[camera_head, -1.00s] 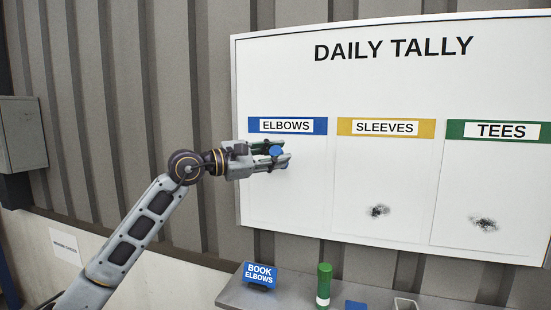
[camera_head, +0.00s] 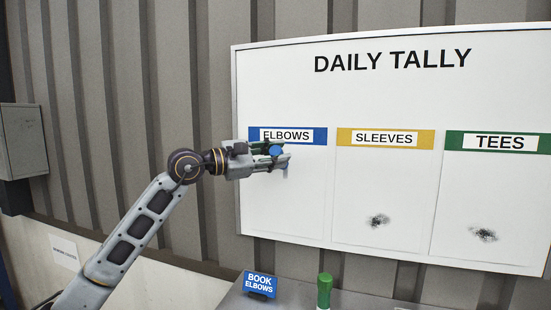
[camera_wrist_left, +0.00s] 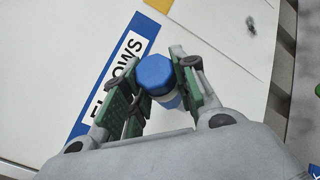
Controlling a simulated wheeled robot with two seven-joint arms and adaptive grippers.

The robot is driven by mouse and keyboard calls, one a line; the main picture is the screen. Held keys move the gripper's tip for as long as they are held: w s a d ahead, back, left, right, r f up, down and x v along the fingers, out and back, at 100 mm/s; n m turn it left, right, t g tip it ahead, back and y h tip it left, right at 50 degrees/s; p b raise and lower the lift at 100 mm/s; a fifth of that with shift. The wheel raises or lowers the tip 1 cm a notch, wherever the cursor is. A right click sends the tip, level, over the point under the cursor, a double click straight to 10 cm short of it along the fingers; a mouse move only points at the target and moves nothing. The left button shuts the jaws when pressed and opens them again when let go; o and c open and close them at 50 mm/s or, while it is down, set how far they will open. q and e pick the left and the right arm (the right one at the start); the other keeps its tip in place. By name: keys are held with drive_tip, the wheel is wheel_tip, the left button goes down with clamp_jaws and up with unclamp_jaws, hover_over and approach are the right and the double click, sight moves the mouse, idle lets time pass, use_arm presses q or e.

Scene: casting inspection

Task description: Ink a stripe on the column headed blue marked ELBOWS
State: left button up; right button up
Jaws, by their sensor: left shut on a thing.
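The white DAILY TALLY board (camera_head: 290,90) has a column headed blue and marked ELBOWS (camera_head: 286,136). The white panel under that header (camera_head: 287,205) looks bare where it shows. My left gripper (camera_head: 280,156) is in front of the column's upper part, just below the header and partly covering its lower edge. It is shut on a blue-ended marker (camera_wrist_left: 155,73), held between green finger pads in the left wrist view. The blue header (camera_wrist_left: 108,85) lies behind it there. I cannot tell whether the marker touches the board. My right gripper is not in view.
Columns headed yellow SLEEVES (camera_head: 385,137) and green TEES (camera_head: 498,142) stand to the right, each with a black smudge low down. Below, a grey shelf (camera_head: 235,300) holds a blue BOOK ELBOWS sign (camera_head: 260,284) and a green marker (camera_head: 324,291). A grey wall box (camera_head: 22,140) is far left.

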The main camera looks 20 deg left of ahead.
use_arm(q)
drive_tip(key=shift+r, duration=0.15)
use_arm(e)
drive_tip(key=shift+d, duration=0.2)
use_arm(q)
drive_tip(key=shift+f+b, duration=0.95)
drive_tip(key=shift+f, duration=0.1)
drive_tip(key=shift+f+b, duration=0.35)
drive_tip(key=shift+f, duration=0.15)
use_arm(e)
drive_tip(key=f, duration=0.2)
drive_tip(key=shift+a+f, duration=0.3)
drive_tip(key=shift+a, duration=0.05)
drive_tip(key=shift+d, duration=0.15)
use_arm(q)
drive_tip(key=shift+f+b, duration=1.45)
drive_tip(key=shift+f, duration=0.05)
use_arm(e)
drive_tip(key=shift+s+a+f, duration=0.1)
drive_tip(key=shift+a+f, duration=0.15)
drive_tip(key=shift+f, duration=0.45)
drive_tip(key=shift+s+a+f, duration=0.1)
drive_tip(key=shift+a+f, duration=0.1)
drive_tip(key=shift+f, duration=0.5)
